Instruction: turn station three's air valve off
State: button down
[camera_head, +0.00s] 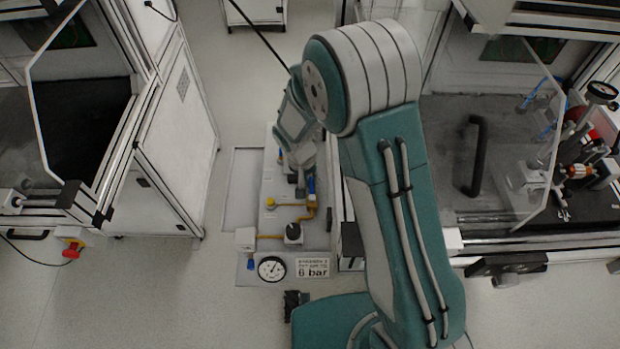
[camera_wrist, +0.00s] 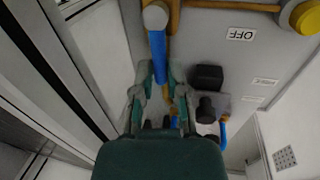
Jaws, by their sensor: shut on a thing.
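The air valve's blue lever (camera_wrist: 157,55) sticks out from a grey round pivot (camera_wrist: 155,16) and lies roughly in line with a short length of orange pipe beside it. In the head view the blue lever (camera_head: 311,184) shows on the wall-side panel, just below my gripper (camera_head: 302,170). In the wrist view my gripper (camera_wrist: 157,88) has its fingers closed around the lever's free end. The lever's tip is hidden between the fingers. An OFF label (camera_wrist: 241,34), upside down in this view, is to the right of the lever, apart from it.
The panel (camera_head: 245,215) also carries a yellow knob (camera_head: 270,202), a black knob (camera_head: 293,232), a pressure gauge (camera_head: 271,268) and a 6 bar sign (camera_head: 313,267). A black fitting (camera_wrist: 206,77) stands close right of my fingers.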

jog(key=n, duration=0.1)
jog(key=a+n, duration=0.1)
jog(key=n, duration=0.2)
jog(key=shift+s+a+f+t, duration=0.1)
jog(key=shift+s+a+t, duration=0.2)
jog(key=shift+t, duration=0.1)
jog(key=n, duration=0.1)
jog(key=a+n, duration=0.1)
jog(key=n, duration=0.1)
jog(key=s+n, duration=0.1)
jog(key=n, duration=0.1)
jog(key=shift+a+t+y, duration=0.2)
jog(key=shift+t+y, duration=0.1)
jog(key=n, duration=0.1)
jog(key=s+n, duration=0.1)
jog(key=n, duration=0.1)
jog(key=a+n, duration=0.1)
jog(key=n, duration=0.1)
jog(key=shift+s+t+y, duration=0.3)
jog(key=shift+s+y, duration=0.1)
jog(key=shift+s+n+y, duration=0.2)
jog(key=shift+s+n, duration=0.15)
jog(key=shift+n, duration=0.65)
jog(key=shift+s+n+y, duration=0.2)
jog(key=shift+s+n, duration=0.15)
jog(key=shift+n, duration=0.65)
jog(key=c, duration=0.7)
grip_release()
